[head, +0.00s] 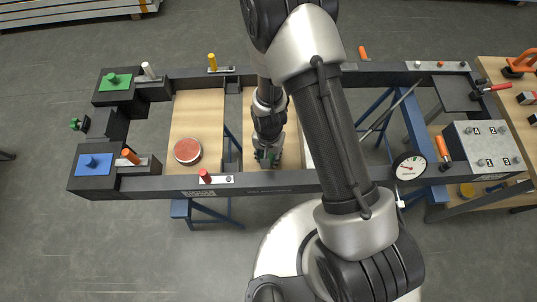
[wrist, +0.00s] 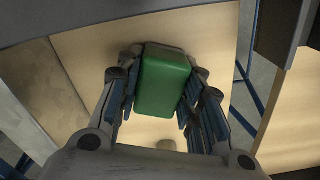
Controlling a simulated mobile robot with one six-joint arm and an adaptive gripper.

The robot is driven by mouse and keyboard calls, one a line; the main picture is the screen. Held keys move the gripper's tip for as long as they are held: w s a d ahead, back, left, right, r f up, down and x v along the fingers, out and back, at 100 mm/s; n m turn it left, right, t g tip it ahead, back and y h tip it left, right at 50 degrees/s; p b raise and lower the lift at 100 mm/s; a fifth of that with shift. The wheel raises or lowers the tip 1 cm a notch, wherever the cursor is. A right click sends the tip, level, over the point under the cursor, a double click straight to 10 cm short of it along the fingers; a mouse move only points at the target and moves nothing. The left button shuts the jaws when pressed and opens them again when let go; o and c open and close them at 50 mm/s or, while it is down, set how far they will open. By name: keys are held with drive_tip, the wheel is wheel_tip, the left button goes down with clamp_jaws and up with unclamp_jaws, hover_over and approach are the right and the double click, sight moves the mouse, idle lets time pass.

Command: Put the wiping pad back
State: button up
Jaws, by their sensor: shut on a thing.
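The wiping pad appears to be the green block (wrist: 164,80) in the wrist view. My gripper (wrist: 164,92) is shut on it, with a finger against each side. In the head view my gripper (head: 267,158) points down over a wooden board (head: 291,150), inside the dark frame near its front beam. The pad is mostly hidden there by my gripper and arm. Whether its underside touches the board cannot be told.
A round red-topped disc (head: 187,151) lies on the left board (head: 198,112). The dark frame's front beam (head: 265,182) runs close to my gripper. A red pin (head: 205,175), a dial gauge (head: 409,167) and a grey box (head: 484,146) stand on or beside the frame.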

drive_tip(key=o, duration=1.2)
drive_tip(key=shift+f, duration=0.1)
drive_tip(key=s+d+r+n+t+p, duration=0.1)
drive_tip(key=d+r+p, duration=0.15)
drive_tip(key=r, duration=1.45)
drive_tip(key=d+r+n+t+p, duration=0.1)
drive_tip(key=d+r+p, duration=0.15)
drive_tip(key=r, duration=1.35)
drive_tip(key=s+d+r+n+t, duration=0.1)
drive_tip(key=s+d+r, duration=0.2)
drive_tip(key=s+r, duration=0.3)
drive_tip(key=s+d+r+n+t, duration=0.1)
drive_tip(key=s+d+r, duration=0.2)
drive_tip(key=s+r, duration=0.3)
drive_tip(key=shift+s+n+t+b, duration=0.3)
drive_tip(key=shift+n+b, duration=0.05)
drive_tip(key=shift+n, duration=0.05)
